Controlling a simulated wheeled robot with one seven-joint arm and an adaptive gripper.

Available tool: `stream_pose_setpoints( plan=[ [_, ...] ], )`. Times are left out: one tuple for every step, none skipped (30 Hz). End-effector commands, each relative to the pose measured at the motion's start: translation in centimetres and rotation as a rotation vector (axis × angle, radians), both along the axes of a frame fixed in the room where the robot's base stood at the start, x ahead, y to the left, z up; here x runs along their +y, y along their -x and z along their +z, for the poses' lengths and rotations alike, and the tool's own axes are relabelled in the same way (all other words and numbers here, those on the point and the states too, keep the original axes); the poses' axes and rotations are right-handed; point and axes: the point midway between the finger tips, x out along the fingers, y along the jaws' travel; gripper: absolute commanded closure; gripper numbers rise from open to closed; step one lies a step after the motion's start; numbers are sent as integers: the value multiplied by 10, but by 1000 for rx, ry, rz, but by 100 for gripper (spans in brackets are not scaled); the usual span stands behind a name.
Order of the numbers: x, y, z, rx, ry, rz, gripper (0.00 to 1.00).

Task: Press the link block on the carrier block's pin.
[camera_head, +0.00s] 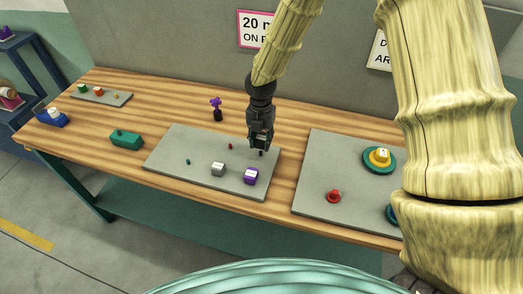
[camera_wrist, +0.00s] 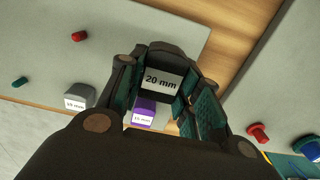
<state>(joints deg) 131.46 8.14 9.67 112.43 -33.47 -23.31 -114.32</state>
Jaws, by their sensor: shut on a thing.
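My gripper (camera_head: 260,141) is above the right part of the middle grey board. In the wrist view its fingers (camera_wrist: 163,95) are closed on a dark block (camera_wrist: 161,80) with a white "20 mm" label. The fingers hide its sides. A purple block (camera_head: 251,176) with a white label sits on the board below; it also shows between the fingers (camera_wrist: 145,108). A grey labelled block (camera_head: 218,169) stands left of it. A green block (camera_head: 126,140) with a small knob on top lies on the wood at left. I cannot tell which are the link and carrier blocks.
The middle board (camera_head: 180,140) also bears small red (camera_head: 230,146) and green (camera_head: 188,162) pieces. A purple flower-like item (camera_head: 216,107) stands behind it. The right board (camera_head: 310,165) holds a red piece (camera_head: 333,196) and a yellow-and-teal stack (camera_head: 379,158). Bare wood separates the boards.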

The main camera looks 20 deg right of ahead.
Motion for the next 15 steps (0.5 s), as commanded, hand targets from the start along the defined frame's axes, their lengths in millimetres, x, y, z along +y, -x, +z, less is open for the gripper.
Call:
stream_pose_setpoints(
  plan=[
    [0,0,0,0,0,0,100],
    [0,0,0,0,0,0,100],
    [0,0,0,0,0,0,100],
    [0,0,0,0,0,0,100],
    [0,0,0,0,0,0,100],
    [0,0,0,0,0,0,100],
    [0,0,0,0,0,0,100],
    [0,0,0,0,0,0,100],
    [0,0,1,-1,-1,0,100],
    [0,0,1,-1,-1,0,100],
    [0,0,2,-1,-1,0,100],
    [0,0,4,-1,0,0,100],
    [0,0,5,-1,0,0,100],
    [0,0,7,-1,-1,0,100],
    [0,0,9,-1,-1,0,100]
  ],
)
